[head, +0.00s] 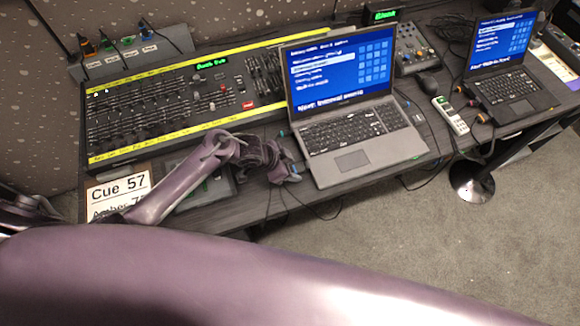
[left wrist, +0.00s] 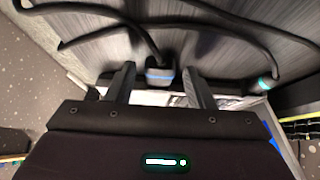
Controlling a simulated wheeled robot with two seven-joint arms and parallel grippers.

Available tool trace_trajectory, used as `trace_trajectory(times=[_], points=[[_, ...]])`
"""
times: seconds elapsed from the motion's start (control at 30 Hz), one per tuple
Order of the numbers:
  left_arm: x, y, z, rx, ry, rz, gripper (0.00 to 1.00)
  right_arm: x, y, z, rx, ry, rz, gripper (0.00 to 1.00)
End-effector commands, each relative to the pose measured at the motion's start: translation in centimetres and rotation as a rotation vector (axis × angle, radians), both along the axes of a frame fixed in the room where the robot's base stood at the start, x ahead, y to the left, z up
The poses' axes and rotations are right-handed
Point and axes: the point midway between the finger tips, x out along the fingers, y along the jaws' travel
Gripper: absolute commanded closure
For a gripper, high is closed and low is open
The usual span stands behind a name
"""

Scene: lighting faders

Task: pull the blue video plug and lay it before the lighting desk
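The blue-banded plug (left wrist: 160,75) sits against a dark edge in the left wrist view, with a black cable running from it. My left gripper (left wrist: 158,78) is open around it, one finger on each side, with a gap to each. In the head view my left gripper (head: 281,172) is at the left edge of the near laptop (head: 352,125) and hides the plug. The lighting desk (head: 165,103), with yellow strips and many faders, stands left of that laptop. My right gripper is not in view.
A teal-ended plug (left wrist: 265,82) is right of the blue-banded one. A cue card (head: 118,190) lies before the lighting desk. A grey box (head: 130,62) with several coloured plugs stands behind the desk. A second laptop (head: 503,90) is at the right. Loose cables hang over the table's front edge.

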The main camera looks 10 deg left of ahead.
Motion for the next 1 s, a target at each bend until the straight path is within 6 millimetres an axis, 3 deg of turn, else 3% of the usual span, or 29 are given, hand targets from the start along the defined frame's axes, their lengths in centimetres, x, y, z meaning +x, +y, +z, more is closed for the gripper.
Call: trace_trajectory(times=[0.03, 0.3, 1.0], points=[[0.0, 0.0, 0.0, 0.0, 0.0, 0.0, 0.59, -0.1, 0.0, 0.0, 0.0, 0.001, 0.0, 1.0], [0.0, 0.0, 0.0, 0.0, 0.0, 0.0, 0.94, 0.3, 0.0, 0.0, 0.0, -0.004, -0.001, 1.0], [-0.8, 1.2, 0.1, 0.002, 0.001, 0.0, 0.96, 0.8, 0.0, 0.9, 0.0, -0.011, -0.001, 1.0]])
